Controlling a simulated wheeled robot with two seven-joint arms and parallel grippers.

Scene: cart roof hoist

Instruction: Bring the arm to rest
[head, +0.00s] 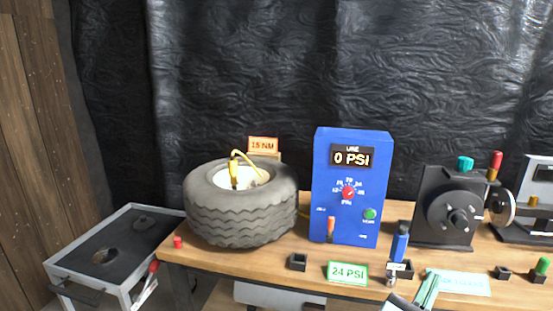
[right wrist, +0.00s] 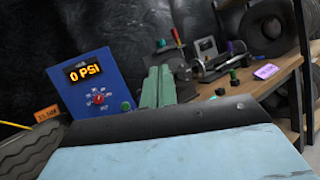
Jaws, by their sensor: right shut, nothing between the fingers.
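My right gripper (head: 430,283) shows at the bottom of the head view, near the front edge of the workbench. Its green fingers (right wrist: 158,86) are together in the right wrist view, with nothing between them. Part of my right arm shows below the fingers. My left gripper is in neither view.
A workbench (head: 215,259) holds a tire (head: 240,222) with a yellow hose, a blue gauge box (head: 325,150) reading 0 PSI, a green 24 PSI card (head: 347,272), a blue-handled tool (head: 400,243) and a black machine (head: 447,180). A grey cart (head: 72,262) stands at left.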

